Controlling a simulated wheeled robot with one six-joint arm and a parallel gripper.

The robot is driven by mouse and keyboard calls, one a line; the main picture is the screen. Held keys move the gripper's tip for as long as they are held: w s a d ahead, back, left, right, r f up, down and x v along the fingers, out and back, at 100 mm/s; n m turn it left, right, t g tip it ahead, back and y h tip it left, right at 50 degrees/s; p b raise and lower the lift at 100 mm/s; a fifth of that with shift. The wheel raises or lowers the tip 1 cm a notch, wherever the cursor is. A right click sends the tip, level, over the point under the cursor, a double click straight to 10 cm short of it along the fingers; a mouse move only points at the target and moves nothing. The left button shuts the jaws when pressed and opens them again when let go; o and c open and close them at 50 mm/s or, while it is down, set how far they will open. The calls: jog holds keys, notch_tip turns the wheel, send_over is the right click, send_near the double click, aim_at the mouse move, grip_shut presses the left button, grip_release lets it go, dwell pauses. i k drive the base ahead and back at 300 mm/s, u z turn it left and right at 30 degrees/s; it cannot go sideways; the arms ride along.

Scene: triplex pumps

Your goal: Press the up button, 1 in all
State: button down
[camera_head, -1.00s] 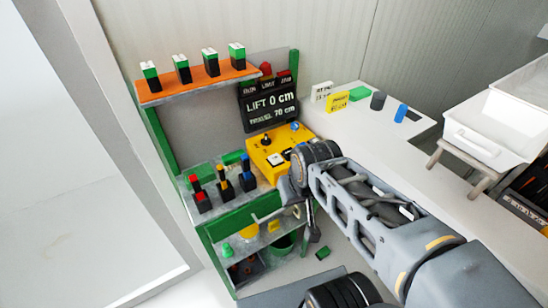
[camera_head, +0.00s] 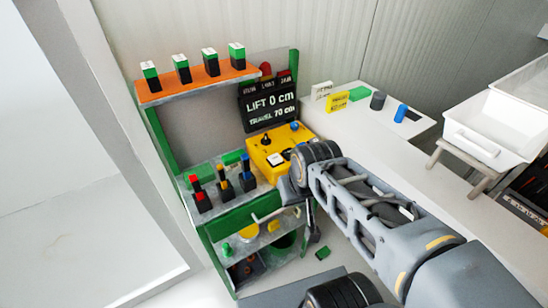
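A yellow control box (camera_head: 262,152) stands on the bench at the right end of the green rack. Its top carries a black joystick (camera_head: 265,140), a pale square button (camera_head: 275,160) and a blue knob (camera_head: 295,126). No up marking on a button is readable at this size. A black display (camera_head: 268,106) behind the box reads LIFT 0 cm and TRAVEL 70 cm. My gripper (camera_head: 288,190) is at the end of the grey arm, just in front of and below the box. My wrist hides the box's right front part. The fingers are too unclear to tell open from shut.
Several black, red, yellow and blue-topped parts (camera_head: 201,200) stand left of the box. An orange shelf (camera_head: 205,82) with several green-and-black blocks is above. A white counter (camera_head: 400,150) lies right, with small blocks and a blue cylinder (camera_head: 400,113). A white tray (camera_head: 480,145) stands beyond.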

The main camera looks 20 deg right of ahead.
aim_at(275, 159)
jog(key=z, duration=2.75)
jog(key=k, duration=1.3)
jog(key=u, duration=2.3)
jog(key=i, duration=0.5)
jog(key=z, duration=0.05)
